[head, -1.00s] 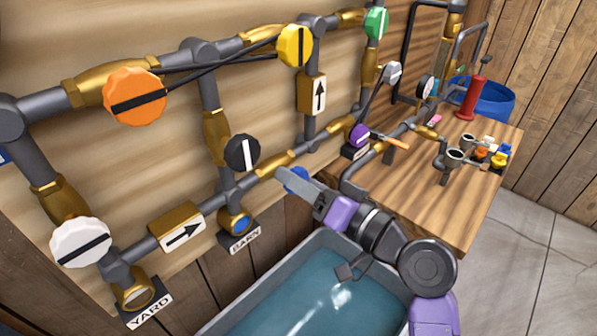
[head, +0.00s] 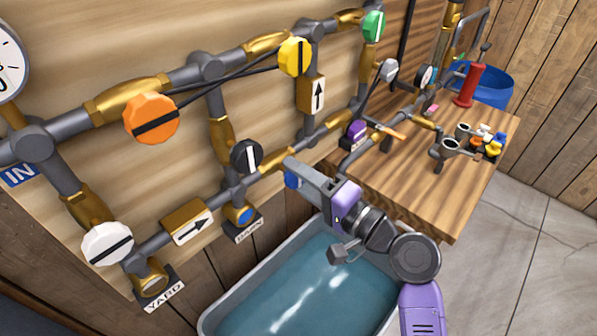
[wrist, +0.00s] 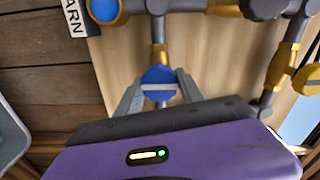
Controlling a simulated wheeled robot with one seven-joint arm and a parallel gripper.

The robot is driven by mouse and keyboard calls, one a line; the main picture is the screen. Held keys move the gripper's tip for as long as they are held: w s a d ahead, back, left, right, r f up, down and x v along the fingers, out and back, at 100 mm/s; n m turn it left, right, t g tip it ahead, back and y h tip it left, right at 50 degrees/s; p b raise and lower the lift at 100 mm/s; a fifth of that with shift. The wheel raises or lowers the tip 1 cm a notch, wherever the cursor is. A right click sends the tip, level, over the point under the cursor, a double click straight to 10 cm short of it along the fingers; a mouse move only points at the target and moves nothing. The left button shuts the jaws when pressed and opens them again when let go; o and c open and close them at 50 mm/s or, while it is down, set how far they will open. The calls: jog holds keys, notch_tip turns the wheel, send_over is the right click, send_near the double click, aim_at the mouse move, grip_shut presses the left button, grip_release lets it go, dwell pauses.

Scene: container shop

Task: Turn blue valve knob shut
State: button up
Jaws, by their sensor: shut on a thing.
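The blue valve knob (head: 292,180) is on the lower pipe run, partly hidden behind my gripper in the head view. In the wrist view the blue knob (wrist: 159,85) sits between my two fingers, with a pale stripe running across it roughly level in the picture. My gripper (head: 292,170) reaches to the knob from the lower right. In the wrist view my gripper (wrist: 159,92) has a finger on each side of the knob and is shut on it. A brass valve body (wrist: 159,53) shows just beyond the knob.
A grey trough of water (head: 215,318) stands below the pipes. Other knobs nearby are black (head: 246,156), white (head: 107,244), orange (head: 152,118), yellow (head: 295,57), green (head: 373,26) and purple (head: 356,132). A wooden bench (head: 440,210) stands right of the trough.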

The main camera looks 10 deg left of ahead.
dwell(0.4)
jog(key=o, duration=1.4)
jog(key=b+v, duration=0.2)
jog(key=v, duration=0.5)
jog(key=shift+s+d, duration=0.25)
jog(key=shift+d, duration=0.1)
